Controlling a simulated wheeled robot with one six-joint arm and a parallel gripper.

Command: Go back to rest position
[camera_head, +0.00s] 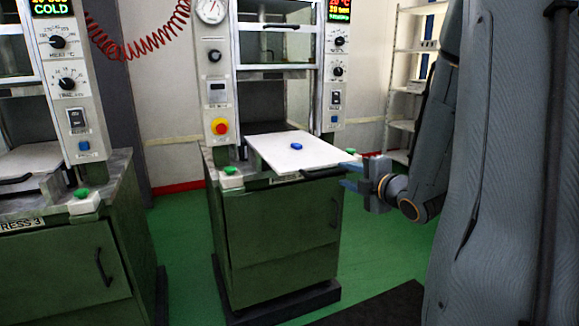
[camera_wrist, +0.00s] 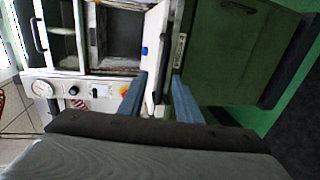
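My gripper (camera_head: 345,175) is at the front right of the middle press, beside the right corner of a white plate (camera_head: 275,150). Its two blue fingers are apart in both views. In the wrist view, my gripper (camera_wrist: 158,80) has the near end of the white plate (camera_wrist: 152,35) in line with the gap between the fingers; I cannot tell whether they touch it. A small blue piece (camera_head: 296,146) lies on the plate and also shows in the wrist view (camera_wrist: 145,51). The plate sticks out of the press front.
The green press cabinet (camera_head: 280,235) stands below the plate. Another press cabinet (camera_head: 60,265) is at left. Green buttons (camera_head: 230,170) sit on the cabinet edge. A white shelf rack (camera_head: 400,90) stands behind my arm. Green floor (camera_head: 185,240) is free between the presses.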

